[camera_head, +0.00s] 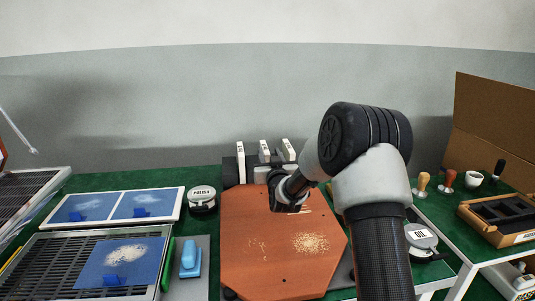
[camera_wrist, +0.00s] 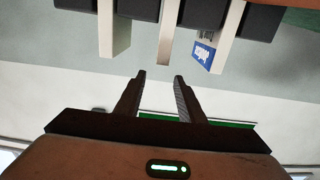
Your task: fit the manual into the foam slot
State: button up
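Three upright white slabs stand in a dark rack (camera_head: 230,173) at the back of the bench: left (camera_head: 240,149), middle (camera_head: 264,148) and right (camera_head: 288,148). Their small print is unreadable, so I cannot tell which is the manual. In the wrist view they appear upside down at the top; one has a blue label (camera_wrist: 203,54). My gripper (camera_wrist: 160,76) is open and empty, its fingertips just short of the middle slab (camera_wrist: 166,38). In the head view the fingers are hidden behind my wrist. A box with dark foam-like cutouts (camera_head: 500,214) sits far right; the manual's slot is not distinguishable.
An orange board (camera_head: 258,270) with scattered grains lies below my arm. A POLISH tin (camera_head: 201,198) and blue trays (camera_head: 145,206) are on the left. An OIL tin (camera_head: 421,238), tampers (camera_head: 447,178) and a white cup (camera_head: 473,179) are on the right. A brown panel (camera_head: 490,125) stands behind the box.

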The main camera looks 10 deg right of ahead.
notch_tip(320, 180, up, 6)
jog(key=shift+f+p, duration=0.1)
jog(key=shift+p, duration=0.35)
